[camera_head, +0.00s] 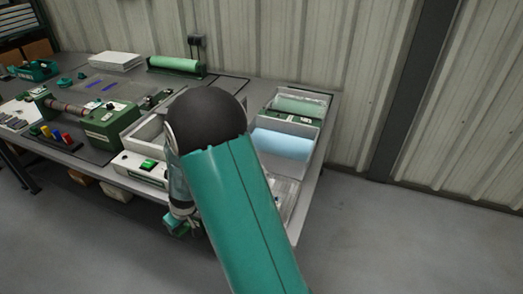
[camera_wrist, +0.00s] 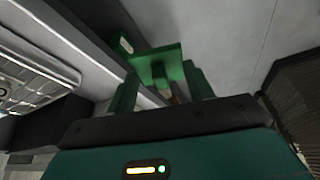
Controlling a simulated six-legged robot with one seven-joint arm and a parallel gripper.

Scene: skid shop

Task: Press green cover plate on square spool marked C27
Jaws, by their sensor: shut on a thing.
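My gripper (camera_wrist: 161,82) is shut on a green piece (camera_wrist: 155,57), which looks like the green cover plate. The piece has a flat face and a small pale mark near its left end. In the head view my gripper (camera_head: 181,226) hangs low, just off the front edge of the bench, with a bit of green at its tip. No marking C27 is readable in either view. I cannot tell which thing is the square spool, and my arm hides part of the bench.
The grey bench (camera_head: 225,84) holds a green machine (camera_head: 108,123), a green roll (camera_head: 176,65) at the back and a white stack (camera_head: 117,61). Trays on the right hold a light blue roll (camera_head: 281,143). Bare floor (camera_head: 400,235) lies to the right.

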